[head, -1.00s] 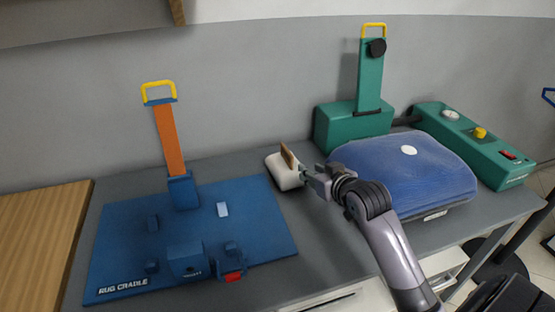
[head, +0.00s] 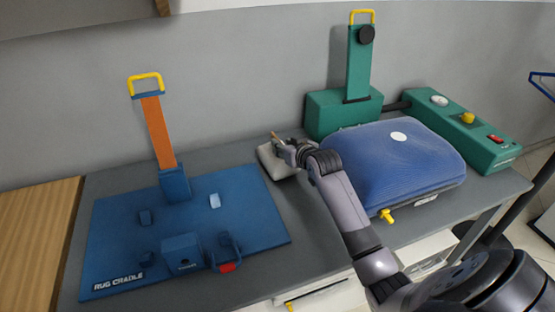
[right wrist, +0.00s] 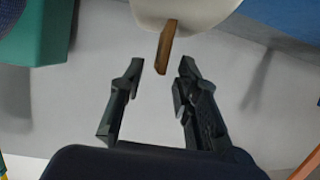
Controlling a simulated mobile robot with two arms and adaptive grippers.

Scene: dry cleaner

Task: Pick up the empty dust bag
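The dust bag (head: 274,161) is a small off-white pouch with a flat brown tab. It lies on the grey table between the blue cradle and the blue pad. In the right wrist view, the bag (right wrist: 185,10) is at the top and its brown tab (right wrist: 166,46) points down toward my fingers. My right gripper (right wrist: 161,66) is open, with the tab's end near the gap between the fingertips and no clear contact. In the head view, my right gripper (head: 284,146) is at the tab and partly hides it. My left gripper is not in view.
The blue rug cradle (head: 110,225) with an orange upright (head: 158,130) stands left. A green machine (head: 340,112) is behind, with a blue pad (head: 395,165) and green control box (head: 485,140) to the right. My right arm passes in front of the pad.

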